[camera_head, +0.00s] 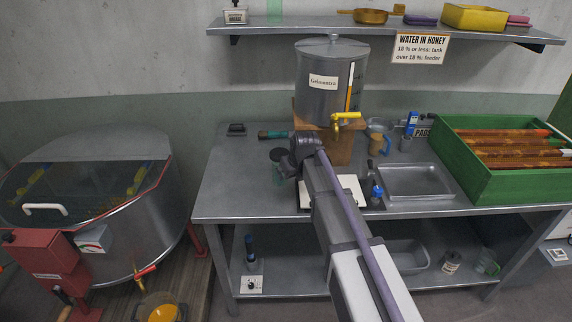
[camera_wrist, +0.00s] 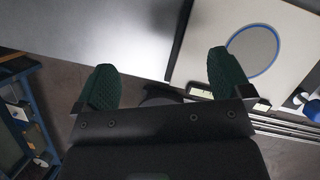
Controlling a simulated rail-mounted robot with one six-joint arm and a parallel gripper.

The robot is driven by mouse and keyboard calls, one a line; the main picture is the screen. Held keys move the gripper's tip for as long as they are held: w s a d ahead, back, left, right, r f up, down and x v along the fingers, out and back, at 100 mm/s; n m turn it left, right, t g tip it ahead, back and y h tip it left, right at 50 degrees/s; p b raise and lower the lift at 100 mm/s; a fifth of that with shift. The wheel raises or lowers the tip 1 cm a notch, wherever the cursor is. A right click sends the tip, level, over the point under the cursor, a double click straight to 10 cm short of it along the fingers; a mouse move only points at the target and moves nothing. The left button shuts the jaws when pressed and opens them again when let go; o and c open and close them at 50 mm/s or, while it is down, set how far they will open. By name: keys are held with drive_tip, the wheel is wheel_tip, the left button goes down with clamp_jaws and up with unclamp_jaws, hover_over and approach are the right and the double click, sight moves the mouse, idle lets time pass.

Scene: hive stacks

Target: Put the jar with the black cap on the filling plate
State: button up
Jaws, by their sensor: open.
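The filling plate shows as a pale board (camera_head: 347,189) below the tank tap, partly covered by my arm. In the wrist view the plate (camera_wrist: 293,25) bears a blue-ringed grey disc at the upper right. My gripper (camera_wrist: 163,62) is open, its dark green fingers apart with nothing between them. No jar shows in the wrist view.
A steel tank (camera_head: 325,95) with a yellow tap (camera_head: 346,118) stands on a wooden block behind the plate. A steel tray (camera_head: 416,182) and green hive box (camera_head: 480,187) are to the right.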

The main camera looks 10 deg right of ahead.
drive_tip(key=s+d+n+g, duration=0.1)
drive_tip(key=s+d+n, duration=0.1)
drive_tip(key=s+n, duration=0.8)
drive_tip(key=s+d+f+n+g+h, duration=0.1)
drive_tip(key=s+d+n+g, duration=0.1)
drive_tip(key=s+n, duration=0.9)
drive_tip(key=d+n, duration=0.1)
drive_tip(key=n, duration=0.2)
drive_tip(key=shift+o, duration=0.2)
drive_tip(key=s+d+n+g, duration=0.1)
drive_tip(key=s+n, duration=0.5)
drive_tip(key=n, duration=0.2)
drive_tip(key=shift+d+f, duration=0.15)
drive_tip(key=shift+d, duration=0.1)
drive_tip(key=shift+o, duration=0.2)
drive_tip(key=shift+w, duration=0.15)
